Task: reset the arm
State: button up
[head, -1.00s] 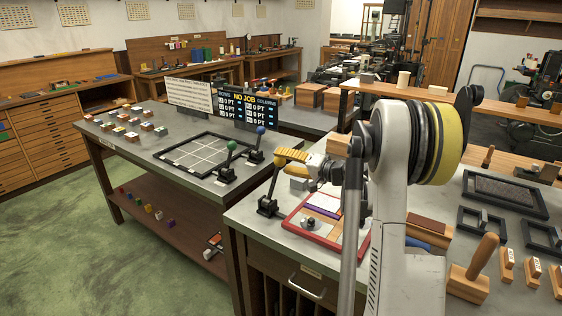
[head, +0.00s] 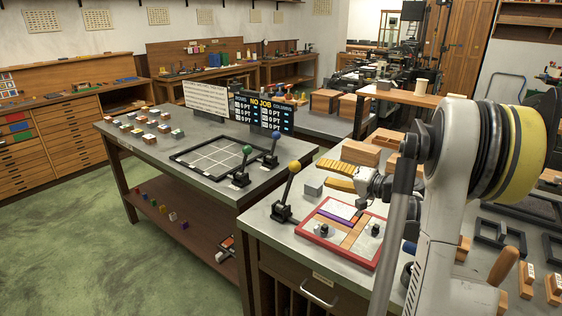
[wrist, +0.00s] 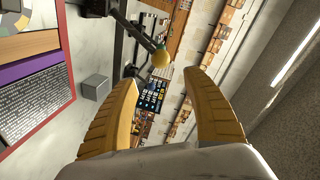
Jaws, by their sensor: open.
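My gripper (head: 345,175) is in the head view above the near bench, behind the red-framed tray. Its two yellow ribbed fingers are apart, with nothing between them. In the wrist view my gripper (wrist: 165,95) shows the same two spread fingers, with the room beyond. My arm rises at the right of the head view and covers part of the bench. A lever with a yellow knob (head: 294,166) stands left of my gripper; the knob also shows in the wrist view (wrist: 161,58), apart from the fingers.
The red-framed tray (head: 340,262) lies on the near bench below my gripper. A grey block (head: 313,187) sits near the fingers. Levers with green (head: 247,150) and blue (head: 274,136) knobs stand on the far table by a black grid frame (head: 180,157). Green floor is clear at left.

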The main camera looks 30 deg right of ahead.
jog(key=s+a+n+g, duration=0.2)
jog(key=a+g, duration=0.1)
jog(key=a, duration=0.9)
jog(key=s+a+n+g, duration=0.1)
jog(key=a+n+g, duration=0.15)
jog(key=a, duration=1.05)
jog(key=s+a+f+n+g+h, duration=0.1)
jog(key=s+a+n+h, duration=0.1)
jog(key=s+a, duration=0.3)
jog(key=s+a+f+n+g+h, duration=0.2)
jog(key=s+a, duration=0.3)
jog(key=s, duration=0.8)
jog(key=shift+a+f+n, duration=0.15)
jog(key=shift+a+n, duration=0.25)
jog(key=shift+n, duration=0.25)
